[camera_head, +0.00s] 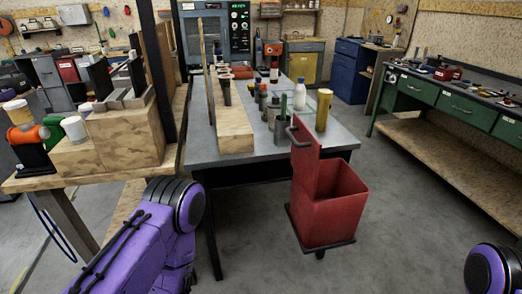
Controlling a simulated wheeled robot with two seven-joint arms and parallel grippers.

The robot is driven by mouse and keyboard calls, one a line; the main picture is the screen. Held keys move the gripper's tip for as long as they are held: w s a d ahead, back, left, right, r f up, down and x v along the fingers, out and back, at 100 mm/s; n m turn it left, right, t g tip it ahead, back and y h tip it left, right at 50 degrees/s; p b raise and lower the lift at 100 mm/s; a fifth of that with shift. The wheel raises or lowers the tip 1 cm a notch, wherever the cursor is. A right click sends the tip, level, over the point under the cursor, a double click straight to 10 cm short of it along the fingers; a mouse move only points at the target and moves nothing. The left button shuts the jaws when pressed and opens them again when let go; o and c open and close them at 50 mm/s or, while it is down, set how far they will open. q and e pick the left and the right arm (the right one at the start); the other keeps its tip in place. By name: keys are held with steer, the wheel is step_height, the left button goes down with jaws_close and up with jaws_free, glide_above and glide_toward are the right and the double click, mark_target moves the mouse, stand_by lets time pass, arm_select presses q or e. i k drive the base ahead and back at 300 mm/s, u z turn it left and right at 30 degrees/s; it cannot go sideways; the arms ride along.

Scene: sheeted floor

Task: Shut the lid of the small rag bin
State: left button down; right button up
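The small red rag bin (327,216) stands on the floor in the middle right of the head view, on a dark wheeled base. Its red lid (304,152) stands upright at the bin's left side, so the bin is open. Purple links of my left arm show at the lower left, and a small purple part of my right arm shows at the lower right corner. Neither gripper is in the picture.
A grey table (262,160) with bottles, cans and a wooden board stands just behind the bin. A wooden bench (100,170) is at the left. A green workbench (466,100) runs along the right. The grey floor right of the bin is clear.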

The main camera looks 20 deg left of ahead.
mark_target(306, 154)
steer(key=u, duration=0.4)
steer(key=i, duration=1)
